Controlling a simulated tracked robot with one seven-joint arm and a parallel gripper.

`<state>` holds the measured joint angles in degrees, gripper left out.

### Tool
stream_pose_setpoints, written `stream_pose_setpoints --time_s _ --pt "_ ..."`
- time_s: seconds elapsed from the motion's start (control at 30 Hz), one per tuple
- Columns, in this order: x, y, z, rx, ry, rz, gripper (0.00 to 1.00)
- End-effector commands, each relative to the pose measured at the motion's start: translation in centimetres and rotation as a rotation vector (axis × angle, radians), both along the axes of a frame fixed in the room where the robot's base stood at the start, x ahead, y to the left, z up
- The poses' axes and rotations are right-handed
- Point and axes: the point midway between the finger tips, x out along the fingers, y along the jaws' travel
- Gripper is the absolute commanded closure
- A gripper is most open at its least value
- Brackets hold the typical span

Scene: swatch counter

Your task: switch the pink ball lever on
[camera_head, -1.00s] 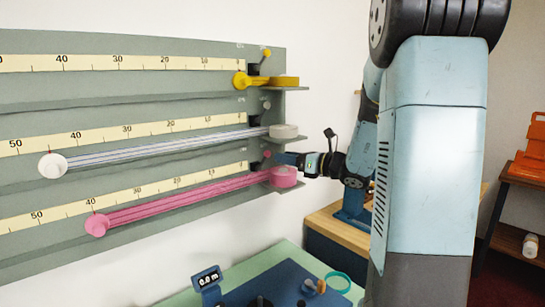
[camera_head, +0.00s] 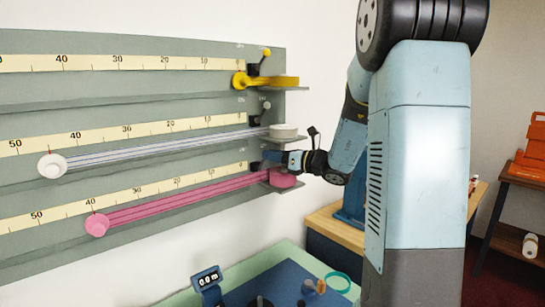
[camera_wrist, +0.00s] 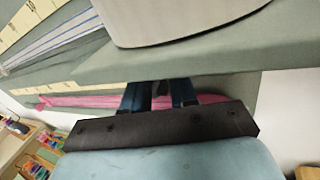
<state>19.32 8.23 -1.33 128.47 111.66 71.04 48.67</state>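The pink ball lever belongs to the lowest row of the grey-green board. In the head view its ball is hidden behind my gripper (camera_head: 270,157), which is at the right end of that row, just above the pink round holder (camera_head: 284,181). In the wrist view my two blue fingers (camera_wrist: 159,94) stand apart under a shelf. A small dark part, perhaps of the lever, shows between them, with gaps at both sides. I cannot make out the pink ball or which way the lever points.
Pink bands (camera_head: 180,200) run left to a pink knob (camera_head: 97,225). A shelf with a white round holder (camera_head: 284,131) is close above my gripper. The yellow lever (camera_head: 266,53) and white lever (camera_head: 266,105) stand in the rows above. A display (camera_head: 208,278) stands on the counter below.

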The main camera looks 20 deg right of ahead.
Motion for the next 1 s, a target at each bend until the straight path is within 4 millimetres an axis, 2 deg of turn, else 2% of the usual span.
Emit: stream_pose_setpoints --time_s 0.03,0.27,0.43,0.67,0.9,0.93,1.0 --pt "0.0 0.0 0.0 0.0 0.0 0.0 0.78" --pt "-0.01 0.02 -0.01 0.0 0.0 0.0 1.0" --pt "-0.04 0.09 0.06 -0.01 -0.004 0.0 1.0" --pt "-0.25 0.62 0.47 -0.122 -0.05 0.001 1.0" --pt "-0.27 0.64 0.44 -0.128 -0.052 0.001 1.0" --pt "-0.26 0.65 0.44 -0.128 -0.052 0.001 0.74" --pt "-0.26 0.65 0.44 -0.128 -0.052 0.001 0.68"
